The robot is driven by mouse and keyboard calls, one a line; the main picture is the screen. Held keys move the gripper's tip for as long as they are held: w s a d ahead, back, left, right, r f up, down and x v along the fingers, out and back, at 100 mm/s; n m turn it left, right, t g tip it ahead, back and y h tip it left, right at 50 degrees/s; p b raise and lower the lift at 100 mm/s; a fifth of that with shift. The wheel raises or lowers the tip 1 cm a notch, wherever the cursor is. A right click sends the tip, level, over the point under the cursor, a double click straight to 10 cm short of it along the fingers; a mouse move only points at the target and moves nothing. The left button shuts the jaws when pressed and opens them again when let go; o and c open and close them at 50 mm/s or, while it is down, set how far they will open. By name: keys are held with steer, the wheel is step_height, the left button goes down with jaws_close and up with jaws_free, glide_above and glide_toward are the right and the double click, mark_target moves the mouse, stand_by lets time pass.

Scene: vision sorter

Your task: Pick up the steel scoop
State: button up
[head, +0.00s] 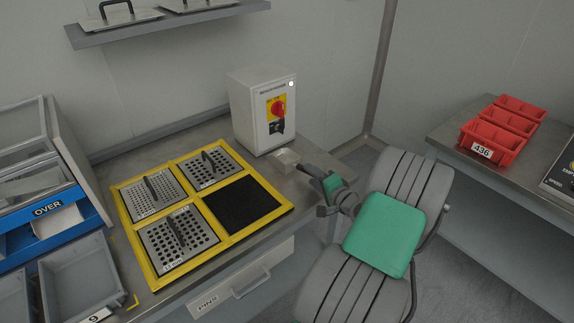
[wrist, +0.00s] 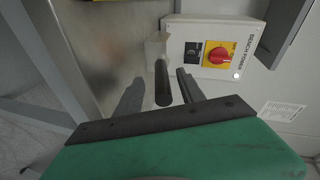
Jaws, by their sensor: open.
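The steel scoop (head: 286,160) lies on the bench at the foot of the white power box, its pale metal pan showing in the head view. In the wrist view, the steel scoop (wrist: 156,48) has its pan beside the box and its dark round handle pointing toward me. My gripper (head: 313,188) is at the bench's right edge, close to the scoop. In the wrist view, the open fingers of my gripper (wrist: 159,82) appear on either side of the handle. I cannot tell the remaining gap in depth.
The power box (head: 262,112) with a red switch stands just behind the scoop. A yellow frame (head: 228,238) with perforated plates lies to the left. Blue and grey bins (head: 78,284) stand at the far left. Red bins (head: 502,130) sit on another bench at right.

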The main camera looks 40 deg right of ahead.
mark_target(296, 164)
steer(key=x, duration=0.4)
steer(key=shift+w, duration=0.25)
steer(key=shift+c, duration=0.3)
jaws_close()
